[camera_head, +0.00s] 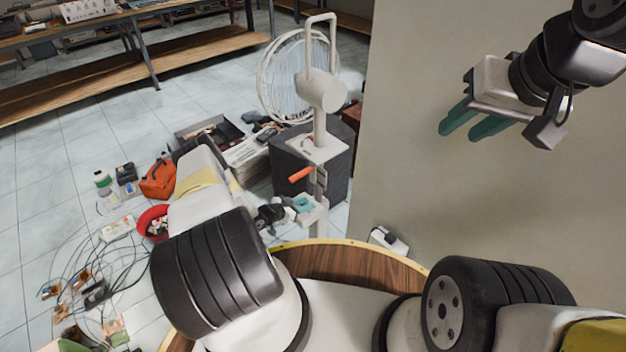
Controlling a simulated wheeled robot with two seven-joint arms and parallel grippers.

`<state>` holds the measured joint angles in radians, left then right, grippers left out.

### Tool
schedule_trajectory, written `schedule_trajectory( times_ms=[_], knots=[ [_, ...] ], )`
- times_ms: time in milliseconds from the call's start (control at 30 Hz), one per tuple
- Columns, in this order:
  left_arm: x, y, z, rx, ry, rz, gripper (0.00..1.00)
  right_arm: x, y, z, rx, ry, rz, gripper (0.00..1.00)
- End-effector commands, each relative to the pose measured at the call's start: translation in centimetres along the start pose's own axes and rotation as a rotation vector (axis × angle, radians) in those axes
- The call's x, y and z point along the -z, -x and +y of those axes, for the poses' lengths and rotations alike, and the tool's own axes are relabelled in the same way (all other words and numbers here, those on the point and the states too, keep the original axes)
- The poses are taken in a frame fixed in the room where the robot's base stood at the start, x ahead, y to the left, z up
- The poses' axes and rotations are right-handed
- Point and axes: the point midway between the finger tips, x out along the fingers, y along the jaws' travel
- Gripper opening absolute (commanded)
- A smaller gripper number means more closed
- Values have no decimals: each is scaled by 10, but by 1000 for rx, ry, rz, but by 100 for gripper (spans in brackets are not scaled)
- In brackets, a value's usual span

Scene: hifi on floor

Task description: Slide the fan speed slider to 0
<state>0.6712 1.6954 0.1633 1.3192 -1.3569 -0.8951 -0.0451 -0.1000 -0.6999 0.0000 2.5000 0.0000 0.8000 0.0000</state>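A white standing fan (322,92) with a round wire cage and a looped top handle stands beyond my base. An orange piece (301,173), possibly the slider, sticks out left from the pole below the fan's white box. My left gripper (303,204), with teal fingers, is low beside the pole, just below the orange piece. It is small and partly merged with the pole, so I cannot tell its opening or any contact. My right gripper (474,122) is raised in front of the wall at the right, far from the fan. Its teal fingers are parted and empty.
A dark grey box (310,160) stands behind the pole. A red bowl (153,222), an orange bag (158,179), and tangled cables (95,275) cover the floor at left. A wall (430,190) bounds the right. Wooden shelves (150,70) stand at the back.

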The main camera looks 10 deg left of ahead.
Motion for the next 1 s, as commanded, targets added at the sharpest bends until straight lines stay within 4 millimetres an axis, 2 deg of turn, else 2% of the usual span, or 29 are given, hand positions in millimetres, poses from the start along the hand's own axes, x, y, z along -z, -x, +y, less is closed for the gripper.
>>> schedule_trajectory(
  times_ms=[200, 367, 1000],
  knots=[
    [0, 0, 0, 0, 0, 0, 31, 0, 0, 0, 0, 0, 0, 36],
    [0, 0, 0, 0, 0, 0, 0, 0, 0, 0, 0, 0, 0, 36],
    [0, 0, 0, 0, 0, 1, 0, 0, 0, 0, 0, 0, 0, 36]
  ],
)
